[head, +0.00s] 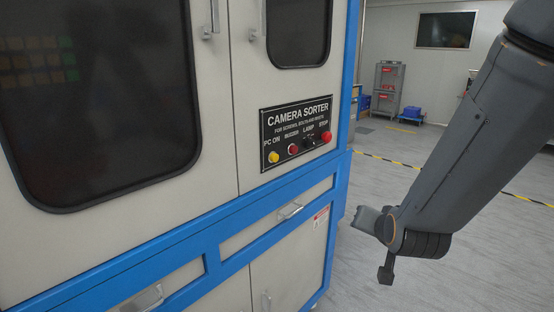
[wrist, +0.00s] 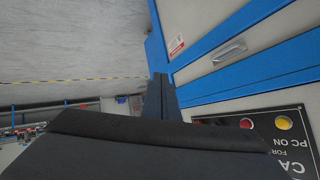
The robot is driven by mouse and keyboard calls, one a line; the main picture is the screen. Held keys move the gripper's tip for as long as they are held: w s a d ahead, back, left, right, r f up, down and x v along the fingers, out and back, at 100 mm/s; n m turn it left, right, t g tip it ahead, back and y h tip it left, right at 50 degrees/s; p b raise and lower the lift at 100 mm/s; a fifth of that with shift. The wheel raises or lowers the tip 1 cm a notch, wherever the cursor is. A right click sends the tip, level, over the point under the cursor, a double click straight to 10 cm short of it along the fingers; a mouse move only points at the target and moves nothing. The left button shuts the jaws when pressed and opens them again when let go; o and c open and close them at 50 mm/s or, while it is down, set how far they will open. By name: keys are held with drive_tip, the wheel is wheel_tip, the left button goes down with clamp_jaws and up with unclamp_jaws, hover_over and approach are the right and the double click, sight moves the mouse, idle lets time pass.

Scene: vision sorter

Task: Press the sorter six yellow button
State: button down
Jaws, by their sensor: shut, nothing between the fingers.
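The yellow button (head: 273,157) is at the left end of the black CAMERA SORTER panel (head: 295,116), under the "PC ON" label. It also shows in the wrist view (wrist: 283,123), near the right edge, with the panel upside down and partly cut off. My gripper (wrist: 160,97) shows in the wrist view as dark fingers together, with nothing held. It is left of the yellow button there and apart from the panel. In the head view my arm hangs to the right of the sorter; the fingertips are not clear there.
A red button (head: 293,148), a dark knob (head: 309,143) and another red button (head: 326,137) sit right of the yellow one. A drawer handle (head: 290,212) sticks out below the panel.

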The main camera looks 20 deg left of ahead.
sight(274, 157)
drive_tip(key=a+r+m+t+y, duration=0.1)
drive_tip(key=a+r+t+y, duration=0.3)
drive_tip(key=a+r+t, duration=0.3)
drive_tip(key=a+r, duration=0.4)
drive_tip(key=a, duration=0.3)
drive_tip(key=shift+a+r+m+t, duration=0.3)
drive_tip(key=shift+r+t, duration=0.05)
drive_tip(key=shift+t, duration=0.05)
drive_tip(key=w+a, duration=0.3)
drive_tip(key=a, duration=0.5)
drive_tip(key=shift+w+a, duration=0.15)
idle(1.2)
drive_tip(key=shift+w+a+b, duration=0.15)
drive_tip(key=shift+a+b, duration=0.15)
